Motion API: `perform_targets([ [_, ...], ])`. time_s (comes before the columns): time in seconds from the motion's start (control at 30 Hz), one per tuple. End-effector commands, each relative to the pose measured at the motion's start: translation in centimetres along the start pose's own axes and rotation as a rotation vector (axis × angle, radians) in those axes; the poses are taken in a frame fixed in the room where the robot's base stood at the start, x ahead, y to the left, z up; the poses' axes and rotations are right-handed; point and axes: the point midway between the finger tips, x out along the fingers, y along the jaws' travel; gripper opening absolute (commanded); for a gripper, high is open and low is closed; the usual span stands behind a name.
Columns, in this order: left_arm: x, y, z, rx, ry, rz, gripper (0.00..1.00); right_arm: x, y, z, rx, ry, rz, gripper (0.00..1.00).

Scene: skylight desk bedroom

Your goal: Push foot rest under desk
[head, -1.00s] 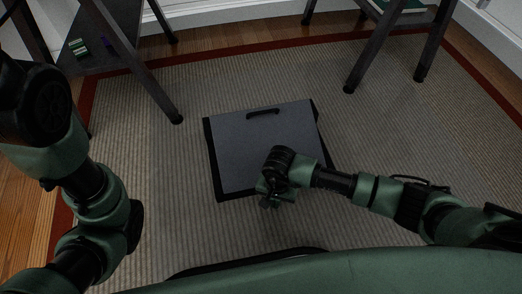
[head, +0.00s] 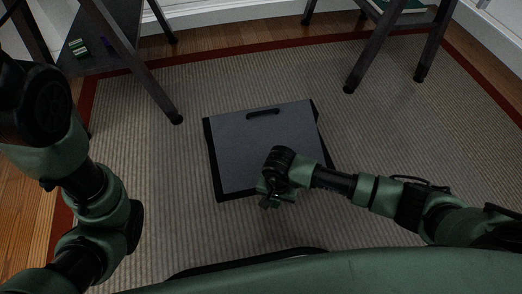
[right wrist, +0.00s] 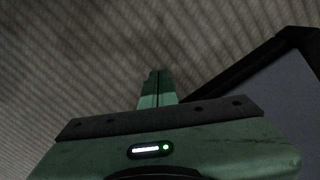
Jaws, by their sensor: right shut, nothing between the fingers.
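The foot rest (head: 258,150) is a flat grey panel with dark side edges and a dark handle slot near its far edge. It rests on the rug in the middle of the head view, slightly turned. In the right wrist view part of the foot rest (right wrist: 285,105) shows at the right. My right gripper (head: 268,203) is at the near edge of the foot rest, over its lower right part. Its fingers (right wrist: 157,88) are together with nothing between them. Whether it touches the foot rest cannot be told. My left arm is at the left; its gripper is out of view. The desk's legs (head: 140,72) seem to stand beyond, at the upper left.
A striped rug (head: 370,130) with a red border covers the floor. Another piece of furniture with dark legs (head: 372,55) stands at the upper right. Between the two sets of legs, the rug beyond the foot rest is clear.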

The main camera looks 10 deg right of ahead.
Motion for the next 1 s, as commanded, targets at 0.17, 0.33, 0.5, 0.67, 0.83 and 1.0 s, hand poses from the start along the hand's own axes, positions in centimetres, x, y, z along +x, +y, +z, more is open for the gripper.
perform_targets([
  [0.17,-0.01,-0.01,0.02,0.000,-0.001,0.000,0.33,0.00,-0.01,0.00,0.000,0.000,0.000,0.00],
  [0.33,-0.02,-0.01,0.03,0.000,-0.001,0.000,0.33,0.00,-0.01,0.00,0.000,0.000,0.000,0.00],
  [0.5,-0.04,-0.01,0.02,0.000,-0.001,0.000,0.33,0.03,0.00,0.00,0.000,0.000,0.000,0.00],
  [0.67,-0.23,0.03,-0.04,0.000,-0.001,0.000,0.33,0.27,0.01,0.00,0.000,0.000,0.000,0.00],
  [0.83,-0.49,0.08,-0.13,0.000,-0.001,0.000,0.33,0.64,0.02,0.01,0.000,0.000,0.001,0.00],
  [1.0,-0.74,0.13,-0.22,0.000,-0.001,0.000,0.33,0.97,0.02,-0.01,0.000,0.000,0.001,0.00],
])
